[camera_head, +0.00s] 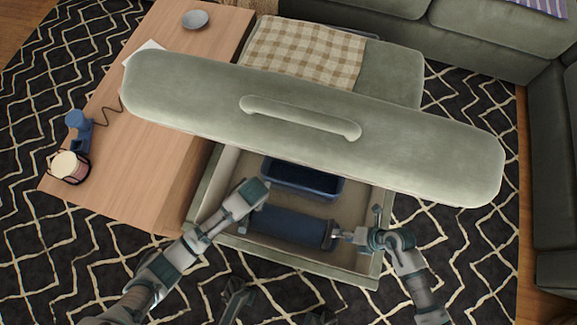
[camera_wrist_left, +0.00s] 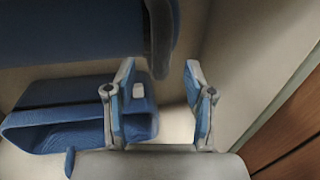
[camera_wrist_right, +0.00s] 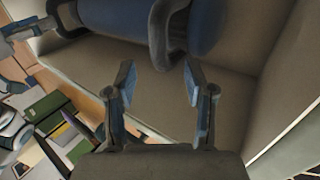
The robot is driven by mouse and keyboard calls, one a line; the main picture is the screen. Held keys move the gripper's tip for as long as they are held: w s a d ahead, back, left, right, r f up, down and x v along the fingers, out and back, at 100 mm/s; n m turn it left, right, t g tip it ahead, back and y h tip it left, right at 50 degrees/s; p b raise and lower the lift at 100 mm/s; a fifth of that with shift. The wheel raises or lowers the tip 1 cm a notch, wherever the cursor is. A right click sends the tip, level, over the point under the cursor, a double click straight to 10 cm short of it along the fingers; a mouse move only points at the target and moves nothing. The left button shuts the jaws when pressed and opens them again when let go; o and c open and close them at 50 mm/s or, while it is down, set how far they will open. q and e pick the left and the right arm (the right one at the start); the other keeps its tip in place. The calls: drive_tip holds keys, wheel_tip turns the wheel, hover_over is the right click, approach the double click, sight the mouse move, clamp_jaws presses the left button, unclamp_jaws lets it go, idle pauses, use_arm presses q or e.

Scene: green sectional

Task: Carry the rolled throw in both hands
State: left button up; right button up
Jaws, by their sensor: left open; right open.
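The rolled throw (camera_head: 288,226) is a dark blue roll lying across the inside of the open storage ottoman (camera_head: 225,243), near its front. My left gripper (camera_head: 256,206) is at the roll's left end. In the left wrist view the roll (camera_wrist_left: 70,32) ends in a dark band, just beyond the open, empty fingers (camera_wrist_left: 159,80). My right gripper (camera_head: 340,235) is at the roll's right end. In the right wrist view the roll (camera_wrist_right: 215,25) and its dark end band lie just beyond the open, empty fingers (camera_wrist_right: 158,80). Contact cannot be told.
A dark blue bin (camera_head: 325,188) sits behind the roll inside the ottoman. The raised lid (camera_head: 430,155) with its handle overhangs the back. A wooden table (camera_head: 150,105) stands close on the left, with a blue lamp (camera_head: 76,122) and a candle holder (camera_head: 69,167).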

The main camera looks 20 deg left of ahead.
sight(330, 234)
use_arm(q)
drive_tip(key=f, duration=0.1)
drive_tip(key=a+f, duration=0.1)
drive_tip(key=f, duration=0.3)
drive_tip(key=shift+a, duration=0.25)
use_arm(e)
drive_tip(key=x, duration=0.7)
drive_tip(key=shift+a, duration=0.3)
use_arm(q)
drive_tip(key=shift+d+r, duration=0.1)
drive_tip(key=shift+d, duration=0.25)
use_arm(e)
drive_tip(key=shift+d, duration=0.35)
use_arm(q)
drive_tip(key=c, duration=0.8)
use_arm(e)
drive_tip(key=c, duration=0.8)
use_arm(q)
drive_tip(key=shift+s+a, duration=0.1)
drive_tip(key=shift+a, duration=0.15)
clamp_jaws()
use_arm(e)
drive_tip(key=shift+a, duration=0.25)
clamp_jaws()
